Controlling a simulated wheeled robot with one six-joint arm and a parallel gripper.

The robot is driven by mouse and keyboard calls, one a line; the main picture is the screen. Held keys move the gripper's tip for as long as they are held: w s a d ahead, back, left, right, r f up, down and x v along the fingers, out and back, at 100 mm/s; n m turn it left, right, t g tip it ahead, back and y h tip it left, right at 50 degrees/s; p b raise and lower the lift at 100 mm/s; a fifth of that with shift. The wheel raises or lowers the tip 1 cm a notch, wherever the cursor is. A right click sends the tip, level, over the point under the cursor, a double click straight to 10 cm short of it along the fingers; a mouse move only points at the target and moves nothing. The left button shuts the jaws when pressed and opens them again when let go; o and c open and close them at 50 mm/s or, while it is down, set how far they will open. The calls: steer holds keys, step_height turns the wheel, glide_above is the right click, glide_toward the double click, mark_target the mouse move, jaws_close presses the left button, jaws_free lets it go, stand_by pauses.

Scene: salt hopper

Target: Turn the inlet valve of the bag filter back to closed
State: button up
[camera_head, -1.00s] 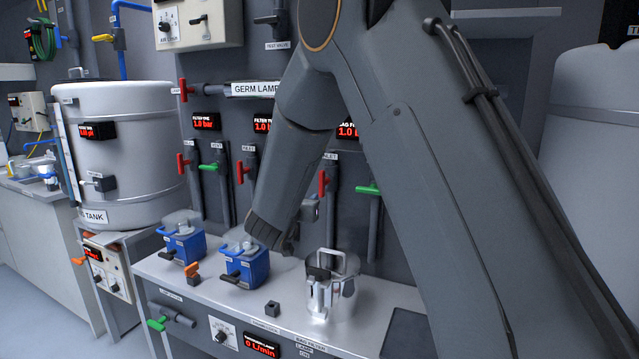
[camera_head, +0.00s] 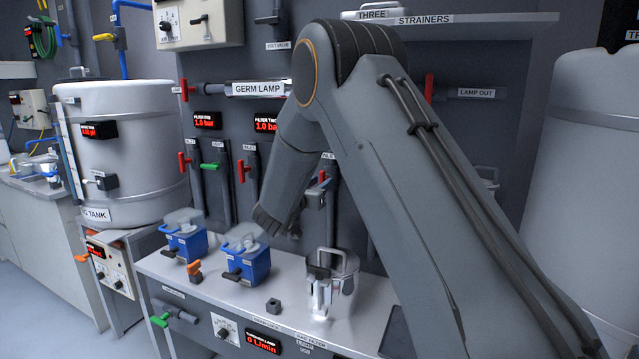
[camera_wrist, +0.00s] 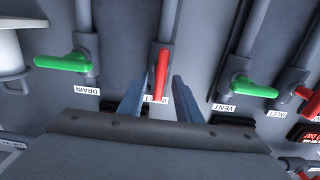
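The inlet valve of the bag filter has a red lever (camera_wrist: 161,72) on a grey pipe, with a partly hidden, upside-down label below it in the wrist view. The lever lies roughly along its pipe. My gripper (camera_wrist: 157,80) is open, with one finger on each side of the lever; I cannot tell whether either touches it. In the head view, the red lever (camera_head: 322,175) shows just right of my wrist, partly covered. The shiny metal bag filter vessel (camera_head: 343,275) stands on the bench below.
In the wrist view, a green drain lever (camera_wrist: 63,62) is left of the fingers, and a green vent lever (camera_wrist: 253,87) and another red lever (camera_wrist: 311,103) are right. Blue filter units (camera_head: 246,262) stand on the bench. A shelf (camera_head: 470,18) is above my arm.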

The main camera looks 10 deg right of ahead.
jaws_close()
steer(key=shift+m+b, duration=0.35)
steer(key=shift+m, duration=0.05)
steer(key=m+b, duration=1)
steer(key=m, duration=0.1)
steer(key=m+b, duration=0.5)
steer(key=shift+s+d+f, duration=0.2)
steer(key=shift+d+f, duration=0.15)
steer(key=shift+f, duration=0.05)
steer(key=shift+m+b, duration=0.35)
steer(key=shift+m, duration=0.05)
